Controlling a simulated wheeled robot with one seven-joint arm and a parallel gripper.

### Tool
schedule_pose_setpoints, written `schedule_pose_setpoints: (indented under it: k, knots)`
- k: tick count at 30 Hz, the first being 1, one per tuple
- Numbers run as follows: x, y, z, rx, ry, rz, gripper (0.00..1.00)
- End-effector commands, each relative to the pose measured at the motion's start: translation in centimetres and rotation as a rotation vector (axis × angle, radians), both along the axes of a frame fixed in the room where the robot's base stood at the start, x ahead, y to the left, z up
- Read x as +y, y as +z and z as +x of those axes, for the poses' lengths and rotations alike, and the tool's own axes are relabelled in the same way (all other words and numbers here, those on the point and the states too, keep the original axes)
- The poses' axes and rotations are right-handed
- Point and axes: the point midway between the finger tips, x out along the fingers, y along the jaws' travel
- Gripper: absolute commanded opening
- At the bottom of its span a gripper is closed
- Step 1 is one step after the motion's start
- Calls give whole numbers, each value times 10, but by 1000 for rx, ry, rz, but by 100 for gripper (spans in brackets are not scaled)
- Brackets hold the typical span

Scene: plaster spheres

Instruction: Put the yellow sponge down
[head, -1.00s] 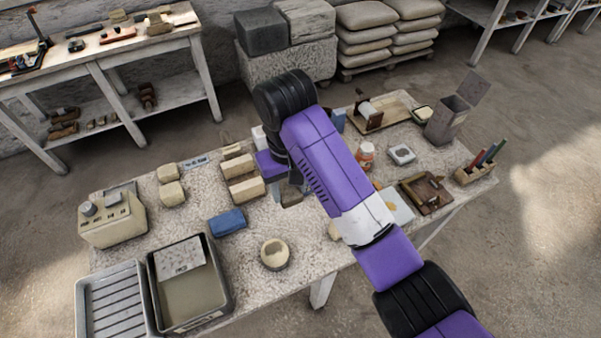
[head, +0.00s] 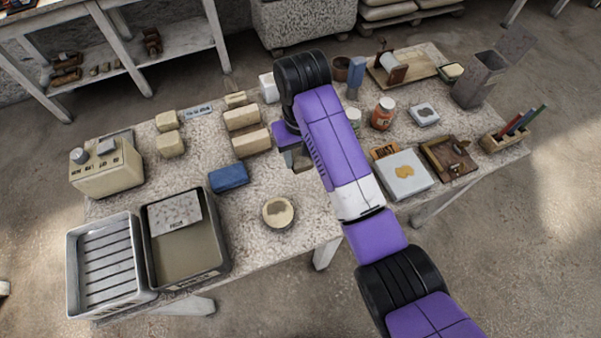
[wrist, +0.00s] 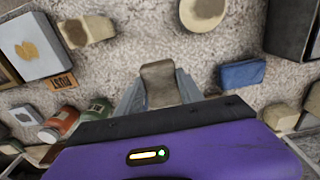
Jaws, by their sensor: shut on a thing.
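The yellow sponge (wrist: 160,84) looks like a dull tan block in the wrist view. My gripper (wrist: 160,98) is shut on it, with a grey finger on each side. In the head view my gripper (head: 296,160) hangs over the middle of the table, right of the cream blocks, and the sponge (head: 303,166) shows only as a small brownish patch under it. I cannot tell whether the sponge touches the table.
A blue block (head: 228,176) and a round bowl (head: 278,212) lie left and in front. Two cream blocks (head: 252,141) stand left. A white board (head: 403,174) is right of my arm. Another tan block (wrist: 85,30) lies near the board. Speckled tabletop (wrist: 125,60) around my gripper is bare.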

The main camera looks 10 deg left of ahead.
Motion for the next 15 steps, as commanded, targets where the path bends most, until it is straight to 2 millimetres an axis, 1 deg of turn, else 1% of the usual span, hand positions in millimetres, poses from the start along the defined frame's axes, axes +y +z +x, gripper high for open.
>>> schedule_pose_setpoints:
  k: [3,6,11,15]
  knots:
    - [-1,-21,-1,2,-1,-2,0]
    - [0,-33,0,0,0,-1,0]
    - [0,-44,0,0,0,-1,0]
    - [0,-65,0,1,0,-2,0]
